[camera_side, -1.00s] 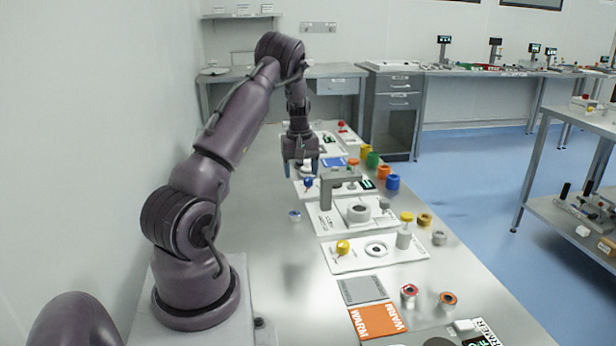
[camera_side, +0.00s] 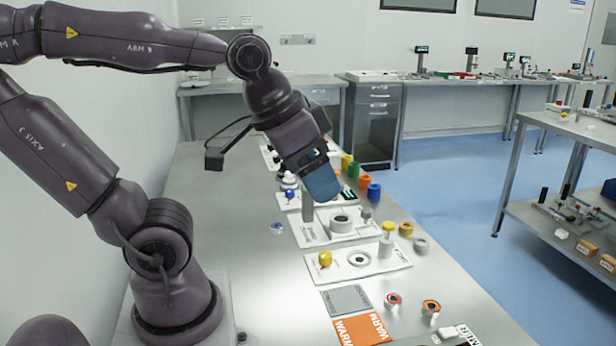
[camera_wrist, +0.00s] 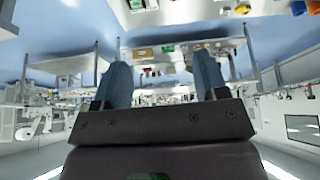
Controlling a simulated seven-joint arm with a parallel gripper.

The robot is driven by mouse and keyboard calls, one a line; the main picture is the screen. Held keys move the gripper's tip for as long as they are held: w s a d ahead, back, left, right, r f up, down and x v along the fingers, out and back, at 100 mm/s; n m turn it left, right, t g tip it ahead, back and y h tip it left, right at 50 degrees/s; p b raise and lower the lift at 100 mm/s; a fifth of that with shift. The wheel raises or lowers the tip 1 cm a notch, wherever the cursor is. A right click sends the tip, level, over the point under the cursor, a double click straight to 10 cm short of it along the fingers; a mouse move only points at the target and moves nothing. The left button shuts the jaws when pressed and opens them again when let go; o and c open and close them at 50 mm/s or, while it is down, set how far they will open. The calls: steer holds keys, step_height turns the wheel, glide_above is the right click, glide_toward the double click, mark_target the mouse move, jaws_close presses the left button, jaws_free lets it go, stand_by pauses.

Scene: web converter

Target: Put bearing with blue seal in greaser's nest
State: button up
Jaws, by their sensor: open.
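A small bearing with a blue seal (camera_side: 277,228) lies on the bare table, left of the white fixture plates. My gripper (camera_side: 325,190) is raised and tilted above these plates, away from the blue-sealed bearing. In the wrist view, its blue fingers (camera_wrist: 163,80) are apart with nothing between them.
Several coloured cups, including a blue one (camera_side: 374,192), line the right edge. The table's left side is mostly clear.

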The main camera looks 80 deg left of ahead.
steer(key=shift+s+d+f+m, duration=0.15)
steer(key=shift+s+d+m, duration=0.2)
steer(key=shift+s, duration=0.1)
steer(key=shift+c, duration=1.1)
steer(key=n+g, duration=0.5)
steer(key=n, duration=1.3)
glide_above(277, 226)
step_height(277, 226, down, 23)
step_height(277, 226, down, 12)
steer(key=shift+r, duration=0.1)
